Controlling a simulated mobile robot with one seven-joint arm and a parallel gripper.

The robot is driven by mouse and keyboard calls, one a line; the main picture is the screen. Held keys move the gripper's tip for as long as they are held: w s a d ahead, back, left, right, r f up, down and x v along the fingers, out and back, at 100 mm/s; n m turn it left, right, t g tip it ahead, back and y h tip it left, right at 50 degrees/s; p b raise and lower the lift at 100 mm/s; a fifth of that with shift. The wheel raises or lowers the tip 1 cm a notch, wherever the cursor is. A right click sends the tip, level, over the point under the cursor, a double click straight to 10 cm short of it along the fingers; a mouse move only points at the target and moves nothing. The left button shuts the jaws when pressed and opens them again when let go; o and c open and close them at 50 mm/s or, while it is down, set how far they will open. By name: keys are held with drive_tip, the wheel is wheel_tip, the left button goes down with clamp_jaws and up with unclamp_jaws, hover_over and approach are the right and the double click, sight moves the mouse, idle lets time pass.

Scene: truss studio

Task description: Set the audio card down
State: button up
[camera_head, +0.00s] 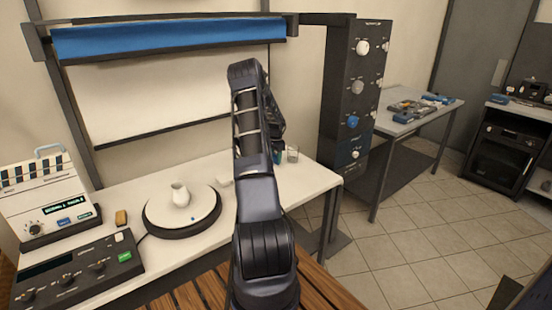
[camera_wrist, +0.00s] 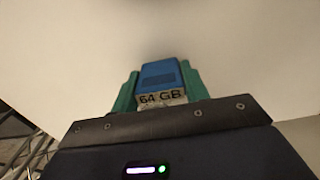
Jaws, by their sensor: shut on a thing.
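The audio card (camera_wrist: 161,75) is a small blue block with a pale label reading "64 GB". In the wrist view it sits between the green fingers of my gripper (camera_wrist: 160,88), which is shut on it. Beyond it is a plain pale surface; I cannot tell whether the card touches it. In the head view my dark arm reaches over the white table (camera_head: 318,180) and hides most of the gripper. A bit of blue (camera_head: 277,157) shows just right of the arm, over the table's right part.
A white jug (camera_head: 180,195) stands on a round turntable (camera_head: 157,222) to the left. Audio devices (camera_head: 78,268) fill the table's left end. A dark rack (camera_head: 350,100) rises behind the right end.

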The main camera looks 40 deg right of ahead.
drive_tip(key=o, duration=1)
drive_tip(key=shift+f, duration=0.1)
